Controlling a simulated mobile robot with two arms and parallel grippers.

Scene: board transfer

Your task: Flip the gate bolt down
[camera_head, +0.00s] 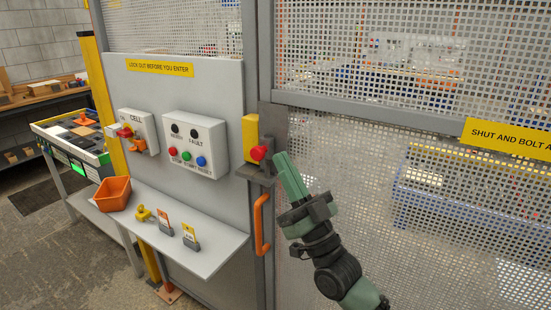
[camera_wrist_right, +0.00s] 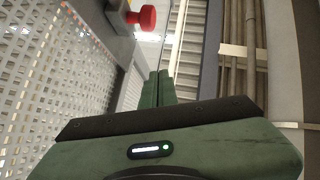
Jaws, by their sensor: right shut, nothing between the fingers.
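The gate bolt shows as a red knob (camera_head: 258,153) at a yellow housing (camera_head: 250,138) on the gate post, above a dark bracket. In the right wrist view the red knob (camera_wrist_right: 147,17) is at the top, beyond the fingertips and slightly left of them. My right gripper (camera_head: 281,157) is shut and empty, its green fingers pointing up just right of the knob in the head view. In the right wrist view its fingers (camera_wrist_right: 158,76) lie together, with a gap visible between them and the knob. My left gripper is in neither view.
An orange gate handle (camera_head: 261,225) hangs below the bolt. The mesh gate (camera_head: 400,190) fills the right side. Left of the post are a control box (camera_head: 195,143), a lockout switch box (camera_head: 138,132) and a shelf (camera_head: 205,257) with an orange bin (camera_head: 115,193) and tags.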

